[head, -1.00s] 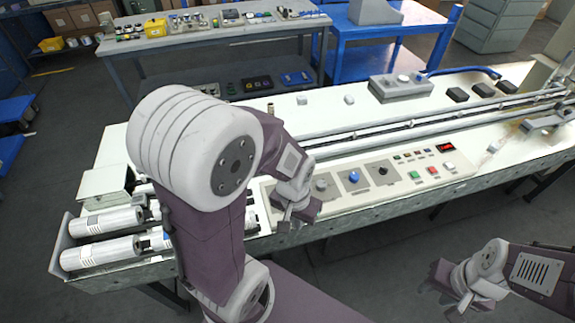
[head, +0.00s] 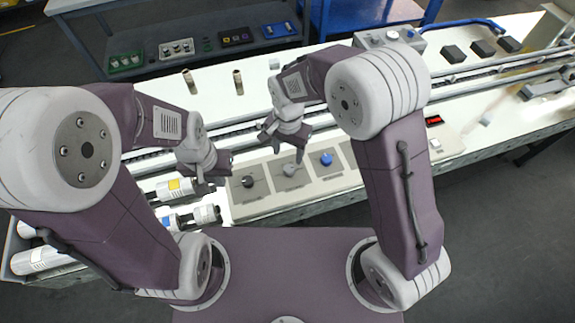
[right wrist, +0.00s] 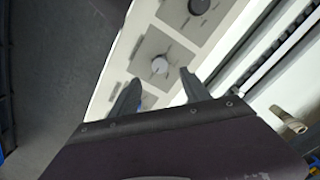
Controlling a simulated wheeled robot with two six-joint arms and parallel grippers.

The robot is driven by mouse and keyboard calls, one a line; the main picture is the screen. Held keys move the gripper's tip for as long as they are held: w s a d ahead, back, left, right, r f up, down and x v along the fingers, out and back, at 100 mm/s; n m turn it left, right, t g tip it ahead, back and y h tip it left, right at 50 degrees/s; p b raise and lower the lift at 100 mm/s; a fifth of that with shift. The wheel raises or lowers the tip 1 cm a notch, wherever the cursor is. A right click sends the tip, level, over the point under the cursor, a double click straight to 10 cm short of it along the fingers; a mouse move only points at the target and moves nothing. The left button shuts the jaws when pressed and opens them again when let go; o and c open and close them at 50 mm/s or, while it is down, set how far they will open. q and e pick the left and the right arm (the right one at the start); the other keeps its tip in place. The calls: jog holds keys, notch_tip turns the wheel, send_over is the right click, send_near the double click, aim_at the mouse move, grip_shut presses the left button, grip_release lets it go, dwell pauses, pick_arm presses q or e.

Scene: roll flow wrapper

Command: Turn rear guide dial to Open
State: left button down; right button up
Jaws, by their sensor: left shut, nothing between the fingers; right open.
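The control panel (head: 233,207) holds a black dial (head: 248,181), a grey dial (head: 290,169) and a blue dial (head: 326,158) in a row, each on its own plate. Their labels are too small to read, so I cannot tell which is the rear guide dial. My right gripper (head: 282,150) is open just above and behind the grey dial. In the right wrist view, the grey dial (right wrist: 160,66) shows beyond and between the open fingers (right wrist: 157,92), with the black dial (right wrist: 199,6) farther up. My left gripper (head: 219,169) is shut and empty, left of the black dial.
White rollers (head: 178,188) lie left of the panel. Guide rails (head: 235,127) run behind the dials. Two small posts (head: 238,82) stand on the white deck. A grey box with buttons (head: 390,39) sits at the back. My right arm hides part of the panel's right side.

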aim_at(289, 169)
notch_tip(289, 169, down, 8)
jog(key=shift+w+d+f, duration=0.1)
jog(key=shift+f, duration=0.15)
jog(key=shift+w+f, duration=0.1)
jog(key=shift+f, duration=0.15)
jog(key=shift+r, duration=0.1)
grip_shut()
